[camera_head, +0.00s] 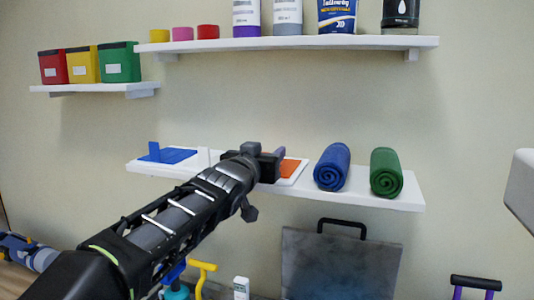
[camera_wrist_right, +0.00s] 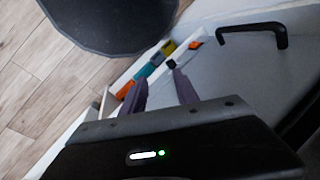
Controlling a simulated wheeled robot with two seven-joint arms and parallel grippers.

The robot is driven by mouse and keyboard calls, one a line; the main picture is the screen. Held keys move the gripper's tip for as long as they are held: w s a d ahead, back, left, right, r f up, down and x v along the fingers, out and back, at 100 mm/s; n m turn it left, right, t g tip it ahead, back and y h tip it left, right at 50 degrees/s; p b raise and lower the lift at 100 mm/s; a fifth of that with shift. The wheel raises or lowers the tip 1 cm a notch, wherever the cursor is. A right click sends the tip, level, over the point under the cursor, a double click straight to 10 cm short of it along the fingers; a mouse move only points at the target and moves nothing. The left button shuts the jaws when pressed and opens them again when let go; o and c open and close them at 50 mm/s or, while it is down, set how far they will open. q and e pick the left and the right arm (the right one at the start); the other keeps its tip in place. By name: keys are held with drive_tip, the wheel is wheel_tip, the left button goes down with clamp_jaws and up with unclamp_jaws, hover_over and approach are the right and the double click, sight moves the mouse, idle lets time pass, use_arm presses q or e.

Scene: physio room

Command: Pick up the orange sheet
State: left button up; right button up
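The orange sheet (camera_head: 290,167) lies on a white board (camera_head: 299,174) on the lower shelf, left of the blue roll. Only its right part shows in the head view; my left gripper and arm hide the rest. My left gripper (camera_head: 275,158) is right at the sheet, over its left part as seen here. One finger shows by the sheet; the other is hidden, so I cannot tell its opening or any contact. My right gripper (camera_wrist_right: 160,92) shows in the right wrist view, its two fingers apart with nothing seen between them.
Bins and bottles fill the shelves above. A grey case (camera_head: 340,265) with a black handle is below.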

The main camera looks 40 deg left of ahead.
use_arm(q)
clamp_jaws()
drive_tip(key=shift+s+f, duration=0.1)
use_arm(e)
drive_tip(key=shift+s+f, duration=0.1)
idle(0.3)
